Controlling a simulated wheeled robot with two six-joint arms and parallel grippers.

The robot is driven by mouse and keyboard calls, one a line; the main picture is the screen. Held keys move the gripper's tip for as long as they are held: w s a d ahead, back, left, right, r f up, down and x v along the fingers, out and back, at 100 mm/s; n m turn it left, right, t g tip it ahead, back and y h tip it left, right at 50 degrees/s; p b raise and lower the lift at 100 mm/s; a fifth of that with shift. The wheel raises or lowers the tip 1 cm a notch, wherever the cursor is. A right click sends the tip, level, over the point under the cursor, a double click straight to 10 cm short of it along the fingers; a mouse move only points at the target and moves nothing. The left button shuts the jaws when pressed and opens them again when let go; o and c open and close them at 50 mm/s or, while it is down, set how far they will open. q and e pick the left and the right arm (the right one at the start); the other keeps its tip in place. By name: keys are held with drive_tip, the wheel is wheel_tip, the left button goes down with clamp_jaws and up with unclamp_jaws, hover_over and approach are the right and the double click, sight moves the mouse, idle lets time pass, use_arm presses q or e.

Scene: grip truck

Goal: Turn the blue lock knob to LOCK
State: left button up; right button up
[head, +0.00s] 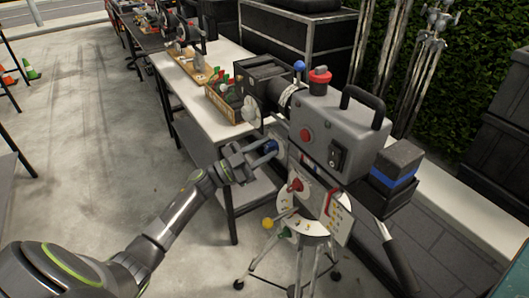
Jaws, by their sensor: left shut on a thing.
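The grey film camera (337,130) stands on a tripod head at the centre right. My right gripper is out of view.
A red knob (295,185) and a yellow ball (267,223) sit on the tripod head below. The tripod handle (396,262) points down right. A white-topped table (205,95) with small gear stands behind.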

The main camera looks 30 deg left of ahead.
use_arm(q)
drive_tip(key=shift+m, duration=0.5)
drive_tip(key=o, duration=0.6)
drive_tip(key=b+v, duration=0.5)
drive_tip(key=v, duration=1.2)
drive_tip(key=shift+a, duration=0.35)
